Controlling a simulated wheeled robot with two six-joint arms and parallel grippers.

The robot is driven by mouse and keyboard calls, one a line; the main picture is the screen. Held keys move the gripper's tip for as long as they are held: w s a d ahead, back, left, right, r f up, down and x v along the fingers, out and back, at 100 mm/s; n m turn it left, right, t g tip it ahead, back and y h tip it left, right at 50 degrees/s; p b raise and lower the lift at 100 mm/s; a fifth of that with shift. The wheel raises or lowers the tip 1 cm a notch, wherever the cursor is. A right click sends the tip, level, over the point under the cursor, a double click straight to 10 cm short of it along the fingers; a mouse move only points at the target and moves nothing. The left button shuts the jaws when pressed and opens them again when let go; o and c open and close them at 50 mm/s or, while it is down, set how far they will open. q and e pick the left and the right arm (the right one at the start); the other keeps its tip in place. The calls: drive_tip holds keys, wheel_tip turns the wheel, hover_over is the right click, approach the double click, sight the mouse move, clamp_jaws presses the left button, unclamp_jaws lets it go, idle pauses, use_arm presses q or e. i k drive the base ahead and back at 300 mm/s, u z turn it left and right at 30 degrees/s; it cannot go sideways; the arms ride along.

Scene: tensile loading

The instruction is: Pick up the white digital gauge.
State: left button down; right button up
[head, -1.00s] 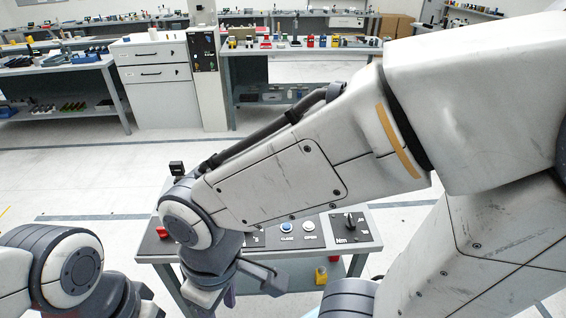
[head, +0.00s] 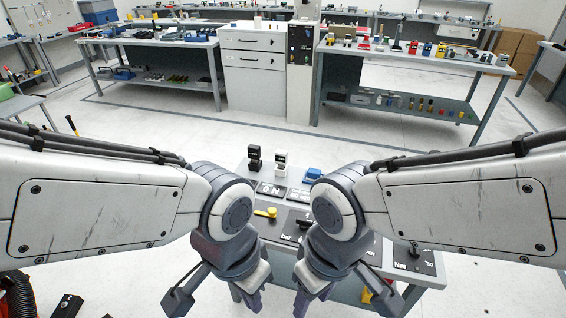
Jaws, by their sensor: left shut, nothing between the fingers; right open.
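A small white device with a dark top, which looks like the white digital gauge (head: 280,163), stands upright at the back of the small grey bench in front of me. A similar black device (head: 254,159) stands just left of it. My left gripper (head: 252,298) hangs low at the bench's front left, shut and empty. My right gripper (head: 303,300) hangs beside it to the right, open, with nothing seen in it. Both are apart from the gauge, on the near side of it. My wrists hide much of the bench top.
A blue item (head: 312,174) lies right of the gauge, and a yellow-handled tool (head: 265,212) lies nearer. Dark labelled panels, one marked Nm (head: 413,258), cover the bench top. Longer workbenches and a white cabinet (head: 254,65) stand farther back across open floor.

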sight(281, 156)
drive_tip(key=z, duration=0.05)
drive_tip(key=k, duration=0.35)
drive_tip(key=u, duration=0.95)
drive_tip(key=i, duration=1.8)
drive_tip(key=z, duration=0.4)
